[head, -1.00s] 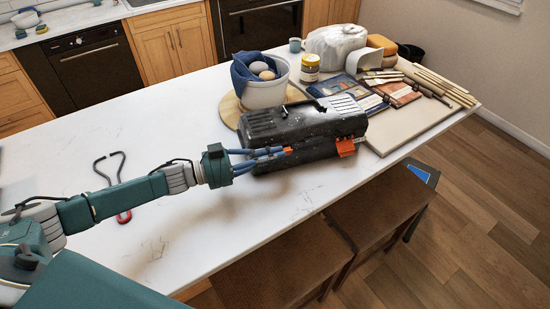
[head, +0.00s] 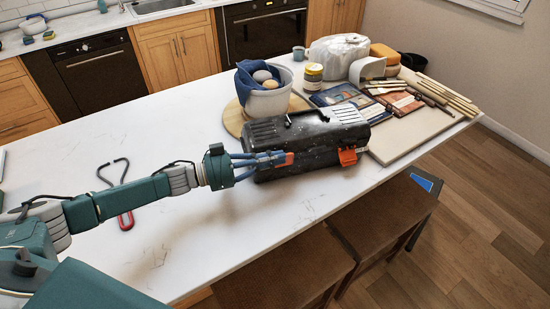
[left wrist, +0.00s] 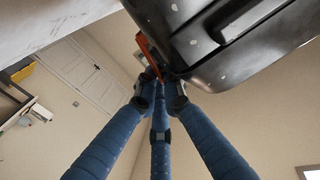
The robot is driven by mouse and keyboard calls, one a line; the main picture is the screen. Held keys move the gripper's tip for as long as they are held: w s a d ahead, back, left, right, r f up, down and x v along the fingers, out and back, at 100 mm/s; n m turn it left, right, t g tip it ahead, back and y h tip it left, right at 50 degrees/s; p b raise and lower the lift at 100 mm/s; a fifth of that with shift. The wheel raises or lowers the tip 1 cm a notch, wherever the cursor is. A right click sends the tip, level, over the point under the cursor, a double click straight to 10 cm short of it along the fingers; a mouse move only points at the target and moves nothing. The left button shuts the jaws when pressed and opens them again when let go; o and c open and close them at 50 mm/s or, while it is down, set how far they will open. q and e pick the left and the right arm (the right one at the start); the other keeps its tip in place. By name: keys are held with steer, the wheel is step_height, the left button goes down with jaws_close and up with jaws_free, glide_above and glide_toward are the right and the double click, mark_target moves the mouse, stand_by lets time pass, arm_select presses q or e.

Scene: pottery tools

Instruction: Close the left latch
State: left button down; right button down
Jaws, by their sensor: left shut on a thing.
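The black, paint-flecked toolbox (head: 318,156) lies on the white counter. Its left latch (head: 289,159) is orange and sits on the front face; the orange right latch (head: 348,156) is at the right end of that face. My left gripper (head: 282,158) comes in from the left, its blue fingers closed together at the left latch. In the left wrist view the fingertips (left wrist: 160,84) meet at the orange latch (left wrist: 148,54), under the black box (left wrist: 220,35). The fingertips partly hide the latch, so its exact angle is unclear. My right gripper is not in view.
A bowl (head: 265,98) with a blue cloth stands on a round board behind the box. Books, wooden tools and a pale board (head: 440,128) lie to the right. A red-handled tool (head: 125,218) lies left. Stools (head: 285,262) stand below the front edge.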

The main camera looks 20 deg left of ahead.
arm_select(q)
steer(key=shift+w+r, duration=0.1)
steer(key=shift+r, duration=0.1)
steer(key=c, duration=2)
jaws_free()
steer(key=shift+f, duration=0.15)
